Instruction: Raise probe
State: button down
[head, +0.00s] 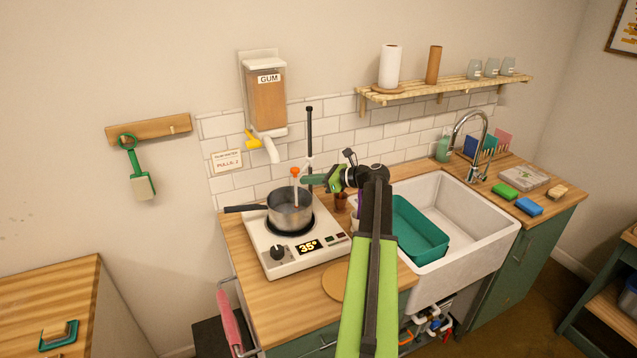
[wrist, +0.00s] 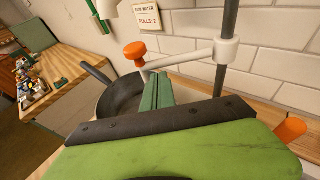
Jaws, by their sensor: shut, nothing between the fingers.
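The probe (head: 296,188) is a thin white rod with an orange knob on top. It stands upright, its lower end down in the pot (head: 290,213) on the hot plate; its tip is hidden. In the wrist view the orange knob (wrist: 135,51) sits just beyond and left of my fingertips, at the end of a white arm (wrist: 190,58) clamped to a black post (wrist: 227,45). My gripper (head: 303,180) is shut and empty, just right of the probe below the knob. In the wrist view its green fingers (wrist: 154,78) lie together under the white arm; whether they touch it I cannot tell.
The hot plate (head: 276,262) reads 35°. A gum dispenser (head: 267,100) with a yellow lever hangs on the wall behind. The pot handle (head: 245,209) sticks out left. A sink (head: 465,245) with a teal tub (head: 420,238) lies to the right.

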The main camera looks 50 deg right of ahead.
dwell(0.4)
notch_tip(320, 180, up, 18)
jog(key=p, duration=1.8)
